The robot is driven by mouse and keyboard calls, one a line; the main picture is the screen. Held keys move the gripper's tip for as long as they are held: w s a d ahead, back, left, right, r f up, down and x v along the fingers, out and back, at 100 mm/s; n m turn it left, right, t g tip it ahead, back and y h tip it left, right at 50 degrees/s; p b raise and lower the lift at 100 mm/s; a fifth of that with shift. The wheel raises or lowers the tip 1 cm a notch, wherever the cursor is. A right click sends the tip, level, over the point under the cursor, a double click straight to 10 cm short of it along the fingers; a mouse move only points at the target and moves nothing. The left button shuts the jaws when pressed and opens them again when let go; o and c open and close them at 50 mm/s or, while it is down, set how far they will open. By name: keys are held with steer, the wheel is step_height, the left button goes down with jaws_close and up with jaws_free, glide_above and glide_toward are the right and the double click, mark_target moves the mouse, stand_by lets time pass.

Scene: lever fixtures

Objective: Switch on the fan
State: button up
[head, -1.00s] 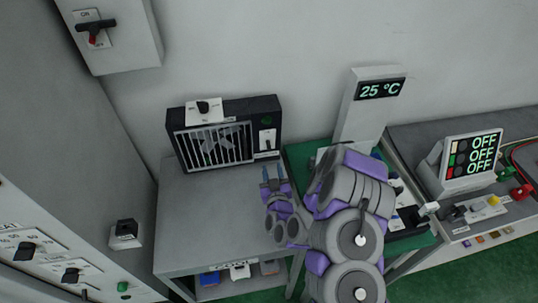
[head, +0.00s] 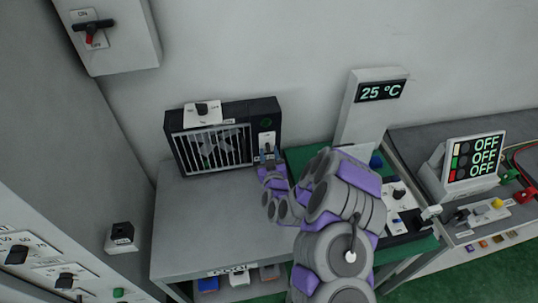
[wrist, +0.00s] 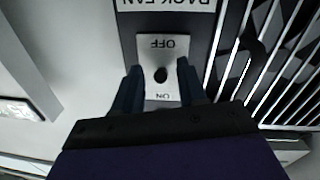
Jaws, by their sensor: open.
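The fan (head: 213,150) is a dark box with a white grille, standing on a grey table against the wall. A white switch plate (head: 266,140) is on the right of its front. In the wrist view the plate (wrist: 180,48) appears upside down, marked OFF and ON, with a small dark toggle (wrist: 161,75) between the words. My gripper (wrist: 157,82) is open, with one finger on each side of the toggle and close to the plate. Contact cannot be told. In the head view my gripper (head: 270,158) is just below the plate and partly hides it.
A white knob panel (head: 203,112) sits on top of the fan. The grey table (head: 200,220) is clear in front of it. A 25 °C display (head: 380,91) stands to the right, and a grey cabinet with knobs (head: 60,240) is at left.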

steer(key=shift+a, duration=0.1)
jaws_close()
stand_by(0.3)
